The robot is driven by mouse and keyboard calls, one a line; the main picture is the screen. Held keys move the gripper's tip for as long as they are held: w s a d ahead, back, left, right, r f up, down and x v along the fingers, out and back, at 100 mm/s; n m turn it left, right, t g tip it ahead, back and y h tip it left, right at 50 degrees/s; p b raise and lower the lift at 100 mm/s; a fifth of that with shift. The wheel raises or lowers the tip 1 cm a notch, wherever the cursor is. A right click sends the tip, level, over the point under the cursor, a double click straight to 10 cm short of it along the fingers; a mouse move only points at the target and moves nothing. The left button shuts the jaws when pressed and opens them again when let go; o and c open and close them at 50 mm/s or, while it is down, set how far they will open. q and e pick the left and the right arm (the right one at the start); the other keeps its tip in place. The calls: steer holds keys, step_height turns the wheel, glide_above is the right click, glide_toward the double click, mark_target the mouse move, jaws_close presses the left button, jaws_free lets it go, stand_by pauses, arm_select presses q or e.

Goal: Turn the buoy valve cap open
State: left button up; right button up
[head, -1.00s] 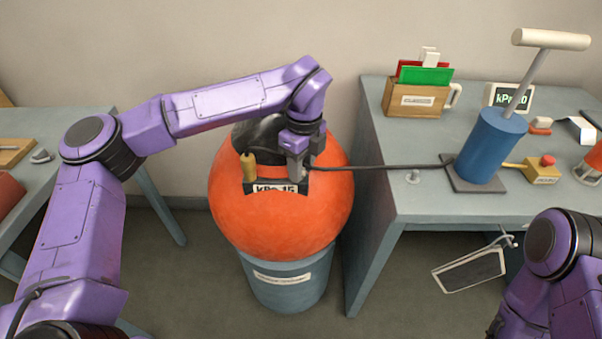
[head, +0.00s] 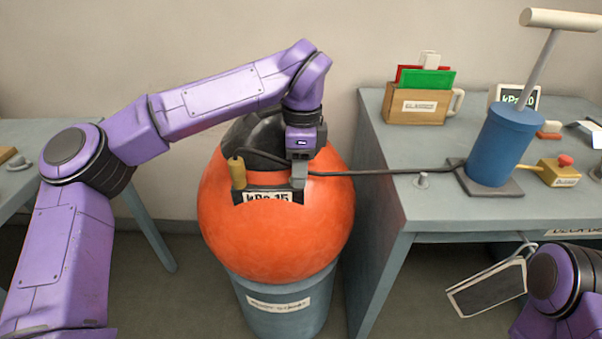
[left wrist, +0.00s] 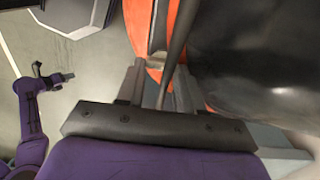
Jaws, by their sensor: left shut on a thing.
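The orange buoy (head: 275,228) with a dark top (head: 262,128) sits on a blue-grey round stand (head: 285,305). A plate reading "kPa 15" (head: 268,197) and a brass-coloured cylinder (head: 237,172) are on its front. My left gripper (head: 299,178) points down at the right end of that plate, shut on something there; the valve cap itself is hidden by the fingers. In the left wrist view the fingers (left wrist: 160,88) are close beside the orange surface, with the dark hose passing between them.
A dark hose (head: 380,172) runs from the buoy to a blue pump (head: 503,145) on the right table (head: 410,205). A yellow box with a red button (head: 558,173) and a wooden card box (head: 415,104) stand there. A framed dark panel (head: 487,288) hangs below.

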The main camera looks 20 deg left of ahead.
arm_select(q)
steer(key=shift+a+f, duration=0.1)
steer(key=shift+f, duration=0.05)
steer(key=o, duration=1)
steer(key=shift+s, duration=0.1)
steer(key=shift+o, duration=0.2)
steer(key=shift+s, duration=0.1)
